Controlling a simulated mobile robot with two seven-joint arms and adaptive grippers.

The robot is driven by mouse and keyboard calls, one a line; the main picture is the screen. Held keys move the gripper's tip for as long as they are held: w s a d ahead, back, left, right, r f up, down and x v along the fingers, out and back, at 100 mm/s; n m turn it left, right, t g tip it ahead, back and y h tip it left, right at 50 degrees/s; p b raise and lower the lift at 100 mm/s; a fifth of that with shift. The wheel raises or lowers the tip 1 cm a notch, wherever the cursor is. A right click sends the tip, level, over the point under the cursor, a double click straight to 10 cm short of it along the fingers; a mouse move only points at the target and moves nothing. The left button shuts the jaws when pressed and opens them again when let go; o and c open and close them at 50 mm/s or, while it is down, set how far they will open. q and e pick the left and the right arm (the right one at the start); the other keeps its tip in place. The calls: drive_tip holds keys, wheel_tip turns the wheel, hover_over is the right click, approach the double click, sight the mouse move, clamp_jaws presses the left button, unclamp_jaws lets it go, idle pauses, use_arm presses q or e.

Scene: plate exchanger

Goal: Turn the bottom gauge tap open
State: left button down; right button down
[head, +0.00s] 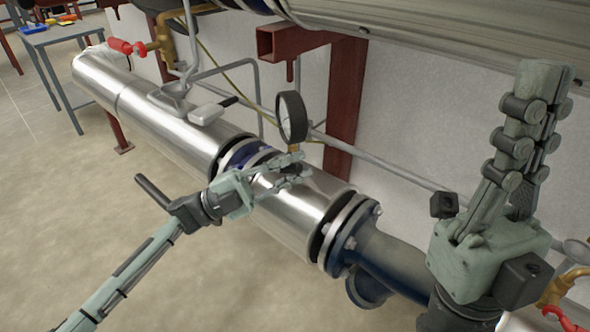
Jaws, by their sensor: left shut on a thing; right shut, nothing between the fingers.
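A round black-rimmed gauge (292,118) stands above the silver pipe (165,110) in the middle of the head view. Just under it a bit of the brass gauge tap (294,149) shows; the rest is hidden by my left fingers. My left gripper (294,168) reaches in from the lower left, its fingers shut at the tap beneath the gauge. How far the tap is turned cannot be seen. My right gripper (540,85) is raised at the right, fingers up, shut and empty, well apart from the gauge.
A red steel post (345,100) and thin grey pipes stand behind the gauge. A flanged joint (345,235) is to its right. A red-handled valve (125,46) is at upper left, and another red handle (562,318) at lower right. The floor (60,200) at left is clear.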

use_arm(q)
drive_tip(key=shift+w+a+r+n+t, duration=0.1)
drive_tip(key=shift+w+a+n+t, duration=0.05)
drive_tip(key=shift+n+t, duration=0.15)
drive_tip(key=c, duration=1.7)
unclamp_jaws()
drive_tip(key=v, duration=0.7)
drive_tip(key=shift+a, duration=0.2)
